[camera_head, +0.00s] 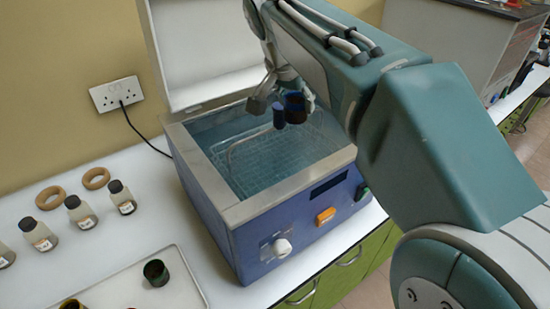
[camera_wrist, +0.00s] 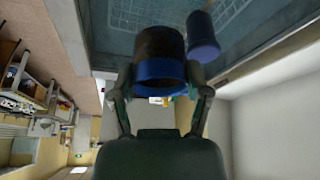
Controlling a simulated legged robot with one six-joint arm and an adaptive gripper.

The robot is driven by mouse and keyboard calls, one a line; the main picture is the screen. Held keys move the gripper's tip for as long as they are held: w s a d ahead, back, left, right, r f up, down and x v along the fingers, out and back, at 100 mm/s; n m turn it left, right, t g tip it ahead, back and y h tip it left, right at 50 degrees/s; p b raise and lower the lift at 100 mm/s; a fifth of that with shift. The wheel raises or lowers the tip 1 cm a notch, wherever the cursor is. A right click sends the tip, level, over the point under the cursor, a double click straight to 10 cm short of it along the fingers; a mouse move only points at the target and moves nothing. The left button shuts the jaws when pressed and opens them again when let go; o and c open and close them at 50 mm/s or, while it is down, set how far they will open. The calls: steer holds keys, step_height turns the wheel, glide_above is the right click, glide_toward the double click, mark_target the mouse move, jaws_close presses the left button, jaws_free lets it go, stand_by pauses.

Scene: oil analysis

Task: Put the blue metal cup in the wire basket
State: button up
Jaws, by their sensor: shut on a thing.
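My gripper (camera_head: 284,100) is shut on the blue metal cup (camera_head: 295,107), above the open bath. In the wrist view the cup (camera_wrist: 159,72) sits between the two fingers of my gripper (camera_wrist: 160,93), showing a blue band and a dark brown stained part. The wire basket (camera_head: 255,165) lies down in the bath, its mesh seen through bluish liquid. Its wire handle rises to a dark blue grip (camera_head: 279,117), close beside the cup. The grip (camera_wrist: 203,36) also shows right of the cup in the wrist view. My arm hides the bath's far right part.
The bath (camera_head: 233,213) has a pale rim and a raised white lid (camera_head: 203,45) behind. Several small bottles (camera_head: 81,212) and two cork rings (camera_head: 96,178) stand to the left. A tray (camera_head: 187,290) in front holds a dark cup (camera_head: 156,272) and another container (camera_head: 72,304).

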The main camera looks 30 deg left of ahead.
step_height(320, 180, down, 14)
steer(key=shift+r, duration=0.1)
steer(key=f, duration=0.3)
steer(key=shift+d+f, duration=0.25)
steer(key=shift+d, duration=0.15)
steer(key=shift+d+f, duration=0.15)
steer(key=shift+a+f, duration=0.1)
steer(key=shift+a, duration=0.1)
steer(key=o, duration=1.2)
steer(key=shift+a, duration=0.2)
steer(key=shift+c, duration=0.2)
steer(key=shift+d, duration=0.1)
steer(key=shift+s+d, duration=0.1)
steer(key=shift+d, duration=0.05)
